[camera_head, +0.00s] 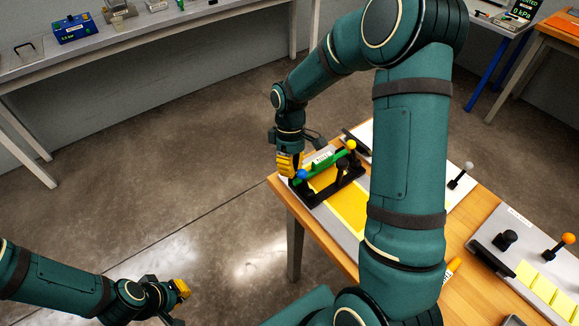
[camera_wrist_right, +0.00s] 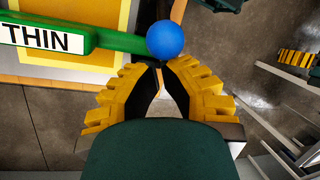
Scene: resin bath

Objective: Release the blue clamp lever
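The blue ball knob (camera_head: 302,174) of the clamp lever is at the left end of a green bar (camera_head: 322,163) on a black frame. My right gripper (camera_head: 289,163) is close beside this knob. In the right wrist view the blue knob (camera_wrist_right: 165,40) lies right at the tips of my yellow-padded right fingers (camera_wrist_right: 162,64). The tips are close together there, but I cannot tell if they grip the lever, whose stem is hidden. My left gripper (camera_head: 178,298) hangs over the floor at lower left, away from the bench; its opening is unclear.
The green bar bears a "THIN" label (camera_wrist_right: 38,38) and has a yellow knob (camera_head: 351,145) at its other end. A wooden bench (camera_head: 455,226) carries the frame and a lever with a pale knob (camera_head: 468,165). An orange-knobbed lever (camera_head: 568,239) is at right. My right arm hides mid-bench.

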